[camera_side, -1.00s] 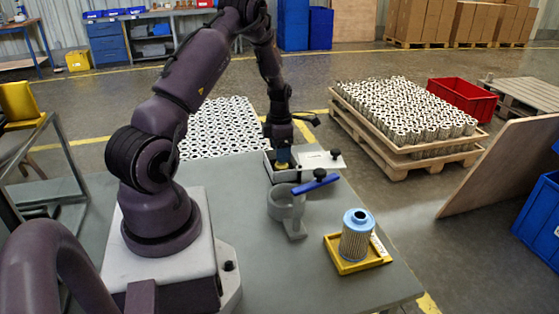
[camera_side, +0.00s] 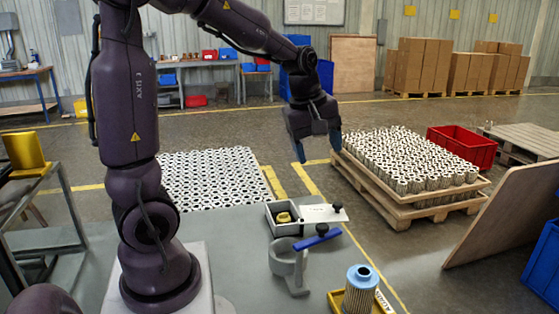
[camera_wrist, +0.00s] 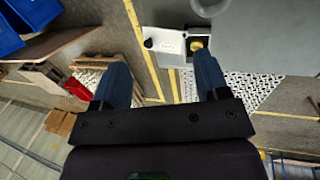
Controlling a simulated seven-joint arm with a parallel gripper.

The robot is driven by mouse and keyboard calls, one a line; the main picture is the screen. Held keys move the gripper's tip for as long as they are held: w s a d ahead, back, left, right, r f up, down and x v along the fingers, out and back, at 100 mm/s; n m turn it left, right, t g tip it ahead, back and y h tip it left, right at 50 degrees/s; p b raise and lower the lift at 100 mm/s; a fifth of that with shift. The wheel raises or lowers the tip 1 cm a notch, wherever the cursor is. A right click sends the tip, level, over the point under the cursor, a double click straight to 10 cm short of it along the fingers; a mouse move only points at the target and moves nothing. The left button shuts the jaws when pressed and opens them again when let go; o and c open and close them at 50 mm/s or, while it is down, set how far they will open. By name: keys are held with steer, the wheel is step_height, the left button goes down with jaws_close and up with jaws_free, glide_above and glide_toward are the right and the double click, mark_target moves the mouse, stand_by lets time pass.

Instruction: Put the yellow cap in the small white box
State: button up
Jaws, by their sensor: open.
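The yellow cap (camera_side: 284,217) lies inside the small white box (camera_side: 270,222) on the grey table. The box has a dark inside, and a white plate with a black knob (camera_side: 322,212) sits at its right side. In the wrist view the cap (camera_wrist: 197,44) also shows in the box, near the top of the picture. My gripper (camera_side: 318,158) is raised well above the table, beyond the box and to its upper right. In the wrist view its two blue fingers (camera_wrist: 160,78) are apart with nothing between them.
A grey ring holder with a blue handle (camera_side: 318,237) stands in front of the box. A filter cartridge with a blue top (camera_side: 359,288) stands in a yellow tray (camera_side: 337,300) at the front right. White cartridges on a pallet (camera_side: 410,165) stand beyond the table.

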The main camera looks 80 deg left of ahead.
steer(key=s+d+r+m+t, duration=0.2)
steer(key=s+d+r+m, duration=0.2)
steer(key=s+d+m, duration=0.7)
steer(key=d+m, duration=0.2)
steer(key=m, duration=0.4)
steer(key=shift+s+d+m+t, duration=0.15)
steer(key=shift+d+m+t, duration=0.05)
steer(key=shift+m+t, duration=0.2)
steer(key=shift+r, duration=0.15)
steer(key=shift+c, duration=0.4)
